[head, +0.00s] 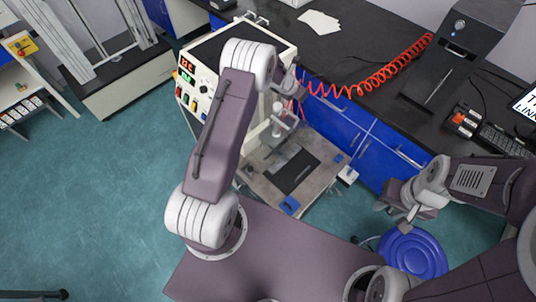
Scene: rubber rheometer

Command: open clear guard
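The rheometer cabinet (190,112), with red and green displays and coloured buttons, stands in the middle behind my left arm. I cannot make out a clear guard on it for certain; my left arm covers part of its front. My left gripper (290,108) is at the machine's right side, small and partly hidden behind its own wrist, so its opening is unclear. My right gripper (393,216) is at the right, above the floor near a blue stool, apart from the machine. Its fingers look spread, with nothing between them.
A low metal platform (262,189) with a dark plate lies below the machine. A red coiled hose (372,84) runs along the black bench (345,50). The blue stool (412,254) stands at right. Teal floor (95,200) is free at left.

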